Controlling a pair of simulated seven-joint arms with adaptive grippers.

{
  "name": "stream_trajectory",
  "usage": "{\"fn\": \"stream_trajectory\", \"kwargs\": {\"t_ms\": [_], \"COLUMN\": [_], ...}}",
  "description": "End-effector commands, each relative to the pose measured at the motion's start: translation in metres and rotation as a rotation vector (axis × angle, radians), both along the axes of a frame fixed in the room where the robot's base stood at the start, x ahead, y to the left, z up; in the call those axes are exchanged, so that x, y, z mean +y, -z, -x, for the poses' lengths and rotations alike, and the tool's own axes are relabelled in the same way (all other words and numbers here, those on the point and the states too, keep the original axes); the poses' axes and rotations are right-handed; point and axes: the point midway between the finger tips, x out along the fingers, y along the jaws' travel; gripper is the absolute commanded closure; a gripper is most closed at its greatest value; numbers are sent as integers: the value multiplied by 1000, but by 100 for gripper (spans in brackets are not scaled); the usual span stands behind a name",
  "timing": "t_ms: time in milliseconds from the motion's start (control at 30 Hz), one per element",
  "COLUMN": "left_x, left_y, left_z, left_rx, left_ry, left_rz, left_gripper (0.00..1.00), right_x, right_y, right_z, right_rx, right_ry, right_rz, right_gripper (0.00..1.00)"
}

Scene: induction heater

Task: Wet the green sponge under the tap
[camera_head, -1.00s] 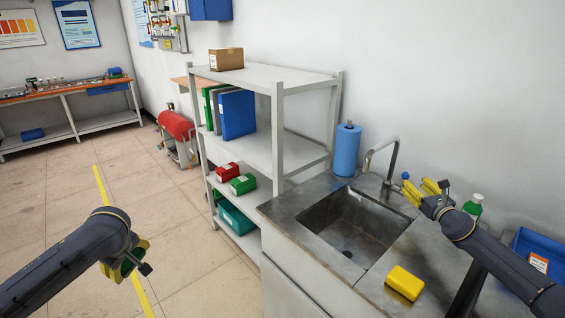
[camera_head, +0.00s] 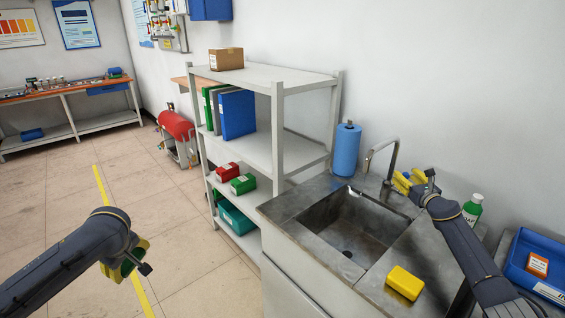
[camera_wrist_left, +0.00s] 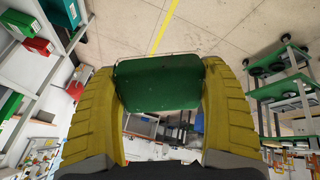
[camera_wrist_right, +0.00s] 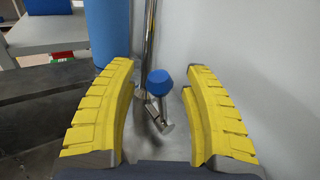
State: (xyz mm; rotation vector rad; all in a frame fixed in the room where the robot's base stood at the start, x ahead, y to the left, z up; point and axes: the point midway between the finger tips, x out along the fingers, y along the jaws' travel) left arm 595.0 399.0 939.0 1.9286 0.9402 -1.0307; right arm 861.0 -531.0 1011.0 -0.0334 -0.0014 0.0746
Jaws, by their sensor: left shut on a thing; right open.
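The green sponge (camera_wrist_left: 158,84) is between the yellow fingers of my left gripper (camera_wrist_left: 160,75), which is shut on it. In the head view my left gripper (camera_head: 126,263) hangs over the floor, left of the sink (camera_head: 345,240) and well apart from it. The metal tap (camera_head: 369,158) arches over the sink's back edge. No water shows. My right gripper (camera_head: 410,182) is open just right of the tap. In the right wrist view the tap's blue knob (camera_wrist_right: 159,82) stands ahead, between the open fingers (camera_wrist_right: 160,100) and apart from them.
A yellow sponge-like block (camera_head: 404,283) lies on the counter (camera_head: 385,262) right of the sink. A green-and-white bottle (camera_head: 472,210) is close to my right arm. A shelf (camera_head: 277,150) stands left of the sink.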

Motion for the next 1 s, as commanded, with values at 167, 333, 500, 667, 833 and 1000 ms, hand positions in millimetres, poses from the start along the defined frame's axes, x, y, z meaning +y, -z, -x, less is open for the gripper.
{"fn": "stream_trajectory", "kwargs": {"t_ms": [167, 333, 500, 667, 833, 1000], "left_x": [0, 0, 0, 0, 0, 0], "left_y": [0, 0, 0, 0, 0, 0], "left_z": [0, 0, 0, 0, 0, 0], "left_rx": [0, 0, 0, 0, 0, 0], "left_ry": [0, 0, 0, 0, 0, 0], "left_rz": [0, 0, 0, 0, 0, 0], "left_gripper": [45, 45, 45, 45, 45, 45], "right_x": [1, 1, 1, 1, 1, 1], "right_y": [0, 0, 0, 0, 0, 0], "right_z": [-3, -3, -3, -3, -3, -2], "right_rx": [0, 0, 0, 0, 0, 0], "right_ry": [-2, -2, -2, -2, -2, -2], "right_rz": [-2, -1, -1, -1, -1, -1], "right_gripper": [50, 50, 57, 76, 96, 100]}}
